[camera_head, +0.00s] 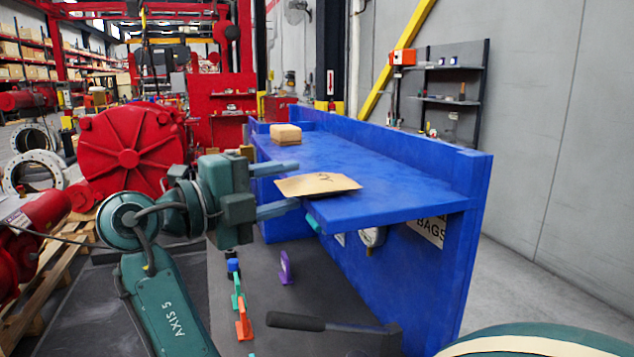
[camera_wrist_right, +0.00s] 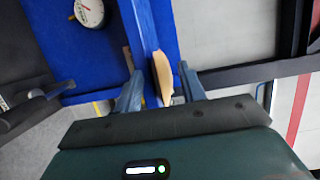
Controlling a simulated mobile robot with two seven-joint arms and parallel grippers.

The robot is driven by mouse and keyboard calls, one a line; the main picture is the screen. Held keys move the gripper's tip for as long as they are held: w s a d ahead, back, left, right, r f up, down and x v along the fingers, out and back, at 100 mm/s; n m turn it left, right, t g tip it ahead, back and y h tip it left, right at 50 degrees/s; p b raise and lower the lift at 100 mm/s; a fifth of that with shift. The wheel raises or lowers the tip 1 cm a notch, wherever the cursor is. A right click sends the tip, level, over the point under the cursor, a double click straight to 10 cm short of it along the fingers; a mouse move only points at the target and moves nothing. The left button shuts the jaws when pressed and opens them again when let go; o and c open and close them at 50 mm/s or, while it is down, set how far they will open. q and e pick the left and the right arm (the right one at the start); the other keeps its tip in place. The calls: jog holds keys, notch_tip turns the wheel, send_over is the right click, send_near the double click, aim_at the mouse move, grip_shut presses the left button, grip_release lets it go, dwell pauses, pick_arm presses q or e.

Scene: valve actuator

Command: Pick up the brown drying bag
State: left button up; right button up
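The brown drying bag (camera_head: 325,184) lies flat at the front edge of the blue bench top, its near left part reaching the edge. My right gripper (camera_head: 297,186) is open at that edge, one finger above the bag's level and one below. In the right wrist view, the bag's edge (camera_wrist_right: 163,80) shows between the two spread fingers of the gripper (camera_wrist_right: 160,88), with gaps beside it. No finger clearly touches the bag. My left gripper is not in view.
The blue bench (camera_head: 375,185) has a raised back wall and side panel. A tan block or stack (camera_head: 286,134) sits farther along it. A round gauge (camera_head: 372,237) hangs below, also in the wrist view (camera_wrist_right: 89,12). Small coloured valve handles (camera_head: 243,318) stand below.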

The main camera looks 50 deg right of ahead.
grip_shut()
jog(key=shift+r, duration=0.1)
notch_tip(320, 180, up, 10)
jog(key=shift+f+b, duration=0.1)
jog(key=shift+b, duration=0.65)
jog(key=shift+a, duration=0.1)
